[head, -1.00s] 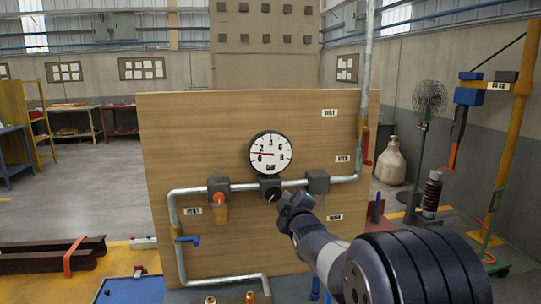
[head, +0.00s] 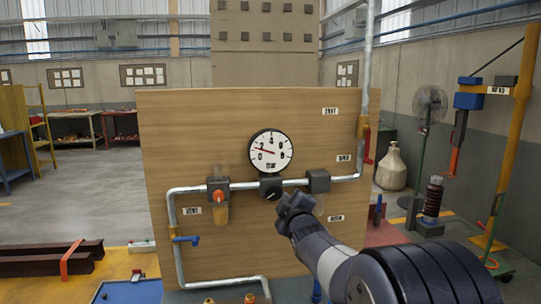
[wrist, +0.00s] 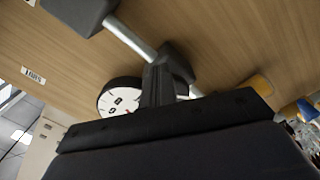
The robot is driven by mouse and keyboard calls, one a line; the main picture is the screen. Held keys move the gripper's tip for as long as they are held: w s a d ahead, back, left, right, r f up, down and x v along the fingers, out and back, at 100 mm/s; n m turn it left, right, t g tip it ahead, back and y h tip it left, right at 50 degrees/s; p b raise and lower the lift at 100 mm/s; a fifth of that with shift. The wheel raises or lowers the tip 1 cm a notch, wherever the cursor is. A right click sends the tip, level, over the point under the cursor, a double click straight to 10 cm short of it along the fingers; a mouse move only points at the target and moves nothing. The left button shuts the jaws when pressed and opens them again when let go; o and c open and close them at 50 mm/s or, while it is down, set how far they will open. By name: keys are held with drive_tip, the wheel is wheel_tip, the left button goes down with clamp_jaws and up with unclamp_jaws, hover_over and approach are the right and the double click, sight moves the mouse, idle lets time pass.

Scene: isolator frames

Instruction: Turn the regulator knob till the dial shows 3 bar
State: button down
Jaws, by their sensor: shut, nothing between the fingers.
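The round white dial (head: 271,152) is on the wooden panel. Its red needle points left and slightly up, close to the 2 mark. The black regulator knob (head: 271,194), with a pale line on its face, sits just below the dial on the pipe. My gripper (head: 290,204) is shut and empty, just right of and slightly below the knob in the head view. I cannot tell whether it touches the knob. In the wrist view my fingers (wrist: 160,85) cover the knob and part of the dial (wrist: 118,98).
The metal pipe (head: 232,187) runs across the wooden panel (head: 200,130). An orange-handled valve (head: 219,197) is left of the regulator, a dark block (head: 318,181) right of it. A blue handle (head: 187,239) is lower left, a red lever (head: 366,150) on the right.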

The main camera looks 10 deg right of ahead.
drive_tip(key=shift+a+f+b, duration=0.4)
drive_tip(key=shift+f+b, duration=0.15)
drive_tip(key=shift+b, duration=1.55)
drive_tip(key=shift+a+b, duration=0.25)
drive_tip(key=shift+b, duration=0.7)
drive_tip(key=shift+f, duration=0.15)
drive_tip(key=s+b, duration=0.2)
drive_tip(key=s, duration=0.4)
drive_tip(key=shift+d+f, duration=0.25)
drive_tip(key=shift+f, duration=0.1)
